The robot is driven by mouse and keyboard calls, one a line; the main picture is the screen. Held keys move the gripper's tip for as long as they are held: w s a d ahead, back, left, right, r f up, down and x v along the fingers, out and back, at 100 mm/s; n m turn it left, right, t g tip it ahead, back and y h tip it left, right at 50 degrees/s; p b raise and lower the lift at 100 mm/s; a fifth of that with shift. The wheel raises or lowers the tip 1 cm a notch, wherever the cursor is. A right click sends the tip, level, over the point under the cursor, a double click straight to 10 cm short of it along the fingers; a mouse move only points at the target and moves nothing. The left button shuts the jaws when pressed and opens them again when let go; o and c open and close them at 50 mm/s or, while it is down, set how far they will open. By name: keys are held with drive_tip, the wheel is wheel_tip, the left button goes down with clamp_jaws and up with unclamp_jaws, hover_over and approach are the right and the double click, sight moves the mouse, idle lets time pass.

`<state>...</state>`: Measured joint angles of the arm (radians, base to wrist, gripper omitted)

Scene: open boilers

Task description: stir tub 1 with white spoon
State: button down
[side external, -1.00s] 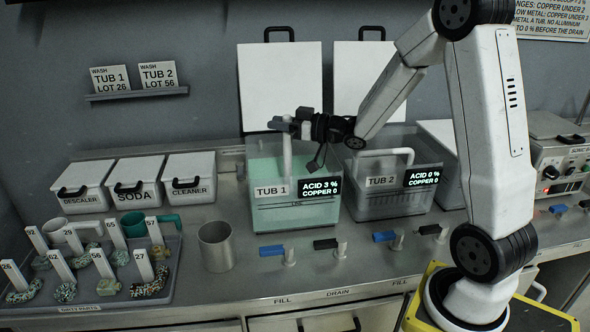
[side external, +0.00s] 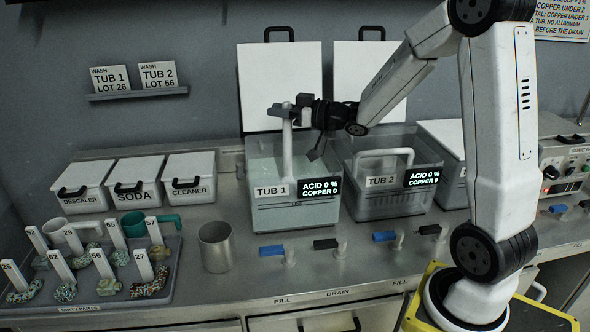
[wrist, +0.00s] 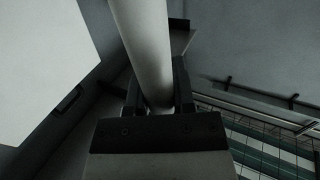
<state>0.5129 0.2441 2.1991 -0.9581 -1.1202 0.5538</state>
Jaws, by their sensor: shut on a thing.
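My gripper (side external: 288,110) is shut on the white spoon (side external: 287,155) near its top, above tub 1. The spoon's shaft hangs upright, with its lower part inside the tub. The wrist view shows the white shaft (wrist: 143,45) between my two fingers (wrist: 158,95). The spoon's lower end is hard to make out through the wall.
Tub 2 (side external: 370,208) stands just right, with a white handle (side external: 385,157) in it and a display of ACID 0 %. Lidded tubs (side external: 133,187), a metal cup (side external: 215,248) and a parts tray (side external: 110,290) stand left. Valve levers (side external: 272,251) line the front.

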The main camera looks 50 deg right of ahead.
wheel_tip(320, 180, up, 11)
drive_tip(key=shift+r, duration=0.15)
idle(1.5)
drive_tip(key=shift+r, duration=0.15)
idle(0.9)
